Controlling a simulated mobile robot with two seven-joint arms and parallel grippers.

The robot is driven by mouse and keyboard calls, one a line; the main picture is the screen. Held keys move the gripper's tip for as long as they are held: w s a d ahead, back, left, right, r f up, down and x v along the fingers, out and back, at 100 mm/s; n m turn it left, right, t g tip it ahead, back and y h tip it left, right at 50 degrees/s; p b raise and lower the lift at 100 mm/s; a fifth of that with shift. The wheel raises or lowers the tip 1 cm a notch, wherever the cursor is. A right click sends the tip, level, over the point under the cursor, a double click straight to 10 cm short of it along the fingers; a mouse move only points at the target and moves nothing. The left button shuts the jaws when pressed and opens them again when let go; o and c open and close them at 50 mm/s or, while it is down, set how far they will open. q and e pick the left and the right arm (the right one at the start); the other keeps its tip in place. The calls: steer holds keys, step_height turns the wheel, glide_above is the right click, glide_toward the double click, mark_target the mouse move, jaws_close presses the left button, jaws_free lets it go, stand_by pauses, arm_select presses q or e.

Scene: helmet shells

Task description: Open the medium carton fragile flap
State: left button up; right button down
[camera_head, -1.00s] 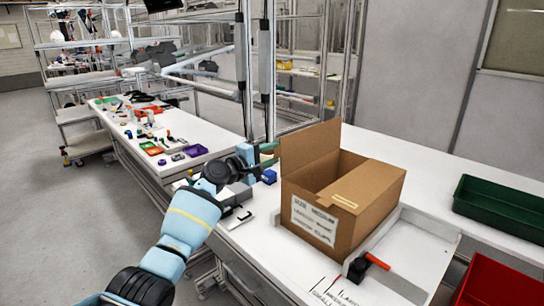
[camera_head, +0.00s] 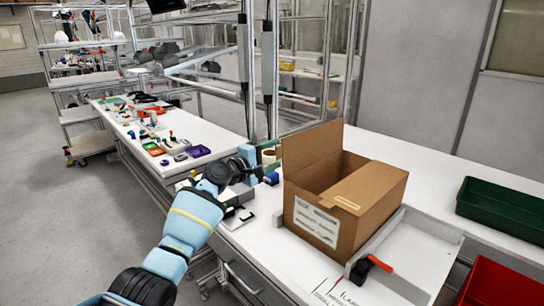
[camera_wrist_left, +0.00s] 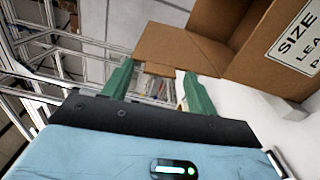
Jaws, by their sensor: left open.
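The brown carton (camera_head: 345,200) stands on the white table with a white printed label on its front. Its left flap (camera_head: 312,150) stands upright, and another flap (camera_head: 370,187) with a pale strip lies over the right part of the opening. My left gripper (camera_head: 272,160) is open just left of the upright flap. In the left wrist view, the green fingertips of my left gripper (camera_wrist_left: 158,82) are on either side of the upright flap's edge tab (camera_wrist_left: 158,69). Contact cannot be told. The label reads "SIZE" there (camera_wrist_left: 298,38). My right gripper is not in view.
A red-handled tool (camera_head: 380,263) lies by a grey tray (camera_head: 425,225) in front of the carton. A green bin (camera_head: 500,208) and a red bin (camera_head: 495,285) are at the right. A small blue item (camera_head: 271,178) sits near the gripper. Metal uprights (camera_head: 268,70) stand behind.

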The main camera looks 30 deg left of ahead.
arm_select(q)
steer(key=p+v, duration=0.1)
steer(key=v, duration=0.6)
steer(key=shift+s, duration=0.3)
steer(key=shift+a, duration=0.1)
